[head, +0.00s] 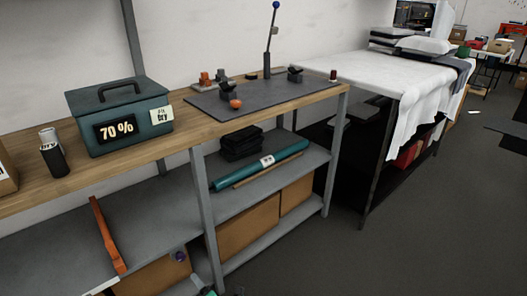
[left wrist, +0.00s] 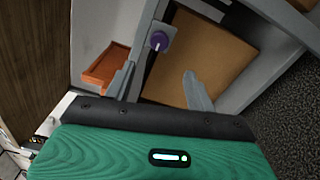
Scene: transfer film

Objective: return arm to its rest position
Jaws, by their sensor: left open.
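My left gripper (left wrist: 160,88) shows in the left wrist view with its two grey fingers apart and nothing between them. Beyond the fingers are a cardboard box (left wrist: 205,50) and a round purple piece (left wrist: 158,40). In the head view only a small teal part of my left arm's end (head: 208,291) shows at the bottom edge, low in front of the bench's shelves; its fingers are hard to make out there. My right gripper is in neither view. A teal film roll (head: 262,165) lies on the middle shelf, apart from my gripper.
The wooden bench (head: 75,183) carries a green 70% box (head: 118,115), a dark can (head: 52,158) and a grey mat (head: 265,92) with small parts.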

